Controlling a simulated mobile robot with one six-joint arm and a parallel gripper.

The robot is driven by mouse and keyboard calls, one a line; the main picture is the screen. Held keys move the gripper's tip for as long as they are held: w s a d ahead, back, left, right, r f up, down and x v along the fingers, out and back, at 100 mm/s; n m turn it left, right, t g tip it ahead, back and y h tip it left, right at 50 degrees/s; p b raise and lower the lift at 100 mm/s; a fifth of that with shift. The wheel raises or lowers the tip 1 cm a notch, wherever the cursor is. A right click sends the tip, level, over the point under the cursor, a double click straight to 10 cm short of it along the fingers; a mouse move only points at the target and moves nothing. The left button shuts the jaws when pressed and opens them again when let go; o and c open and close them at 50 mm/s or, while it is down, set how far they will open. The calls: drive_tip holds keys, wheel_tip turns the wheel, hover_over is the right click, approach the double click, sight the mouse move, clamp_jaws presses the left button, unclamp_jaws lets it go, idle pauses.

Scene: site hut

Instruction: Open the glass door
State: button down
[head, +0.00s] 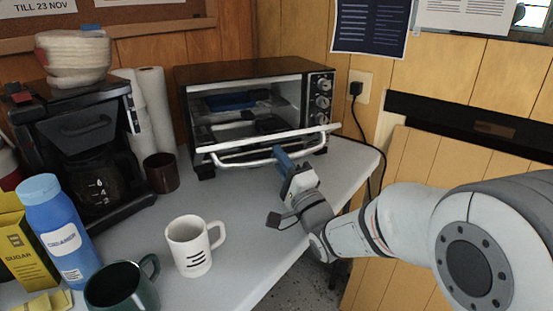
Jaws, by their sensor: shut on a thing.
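The toaster oven (250,75) stands on the grey counter at the back, with a black top and a row of knobs on its right. Its glass door (225,145) is swung down and out from the front, so the inside with its rack shows. The exact door angle is hard to tell. A pale bar handle (240,162) runs along the door's front edge. My gripper (281,157) reaches in from the right and is shut on this handle, right of its middle. The fingertips partly hide the handle there.
A white mug (189,247), a dark green mug (120,288) and a blue creamer bottle (58,225) stand at the front left. A brown cup (160,173) and a coffee maker (80,140) are left of the oven. The counter (240,205) before the door is clear.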

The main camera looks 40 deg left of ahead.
drive_tip(key=shift+s+f, duration=0.15)
drive_tip(key=c, duration=1.5)
unclamp_jaws()
drive_tip(key=shift+o, duration=0.2)
drive_tip(key=s+d+f+p, duration=0.1)
drive_tip(key=s+d, duration=0.2)
drive_tip(key=d, duration=0.4)
drive_tip(key=s+d+f+p, duration=0.1)
drive_tip(key=s+d, duration=0.1)
drive_tip(key=d, duration=0.6)
drive_tip(key=shift+s+d, duration=0.2)
drive_tip(key=shift+s, duration=0.2)
drive_tip(key=shift+p, duration=0.3)
